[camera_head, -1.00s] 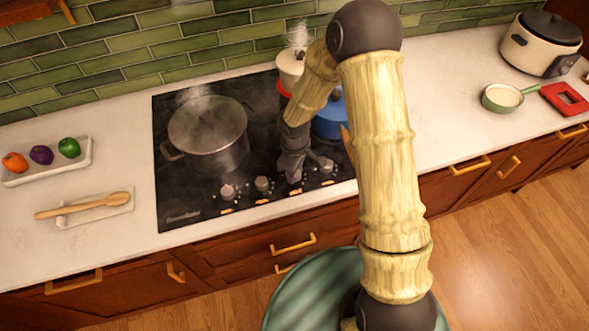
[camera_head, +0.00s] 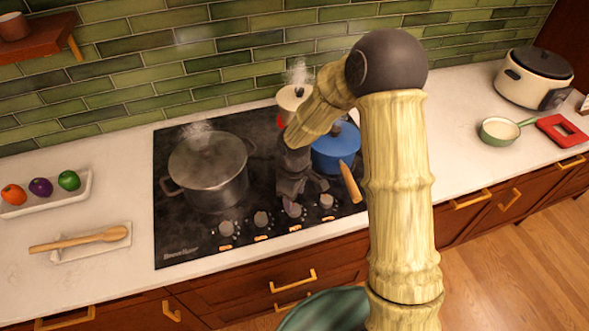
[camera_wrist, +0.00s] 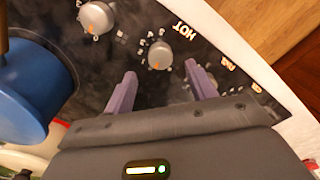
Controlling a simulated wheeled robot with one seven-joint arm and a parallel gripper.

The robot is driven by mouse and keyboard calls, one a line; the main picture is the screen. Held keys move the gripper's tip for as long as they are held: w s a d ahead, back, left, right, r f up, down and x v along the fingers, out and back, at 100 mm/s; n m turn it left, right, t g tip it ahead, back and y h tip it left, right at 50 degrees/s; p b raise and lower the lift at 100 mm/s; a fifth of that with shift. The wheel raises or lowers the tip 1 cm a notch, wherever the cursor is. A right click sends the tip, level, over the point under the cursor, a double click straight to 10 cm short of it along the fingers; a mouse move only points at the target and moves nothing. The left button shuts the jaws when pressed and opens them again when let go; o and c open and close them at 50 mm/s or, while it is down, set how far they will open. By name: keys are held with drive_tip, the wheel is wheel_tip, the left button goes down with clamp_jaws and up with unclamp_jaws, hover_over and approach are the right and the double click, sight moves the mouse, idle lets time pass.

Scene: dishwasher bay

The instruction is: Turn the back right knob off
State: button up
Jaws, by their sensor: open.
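Several round knobs line the front of the black cooktop (camera_head: 205,245), with orange lights beside them. In the head view, the third knob from the left (camera_head: 292,210) and the rightmost knob (camera_head: 326,203) sit closest to my gripper (camera_head: 300,190). I cannot tell from the pictures which burner each knob serves. In the wrist view, my gripper (camera_wrist: 160,72) is open and empty. One knob (camera_wrist: 160,53) shows just past and between its two fingertips, apart from them, with lit orange "HOT" lettering (camera_wrist: 173,28) nearby. Another knob (camera_wrist: 96,17) is at upper left.
A steaming steel pot (camera_head: 208,175) stands on the left of the cooktop. A blue pan (camera_head: 337,150) with a wooden handle is close to my gripper's right. A steaming red and white pot (camera_head: 292,97) stands behind. A wooden spoon (camera_head: 80,241) rests at left.

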sight(295, 208)
wheel_tip(295, 208, up, 12)
drive_tip(key=shift+r+b, duration=0.15)
drive_tip(key=shift+b, duration=0.2)
idle(0.4)
drive_tip(key=s+d+m+t, duration=0.2)
drive_tip(key=s+d+m, duration=1)
drive_tip(key=d, duration=0.1)
drive_tip(key=shift+s+d+t, duration=0.2)
drive_tip(key=shift+d+t, duration=0.1)
drive_tip(key=shift+d, duration=0.05)
drive_tip(key=shift+w, duration=0.1)
idle(0.3)
drive_tip(key=shift+s+a, duration=0.1)
drive_tip(key=shift+s, duration=0.1)
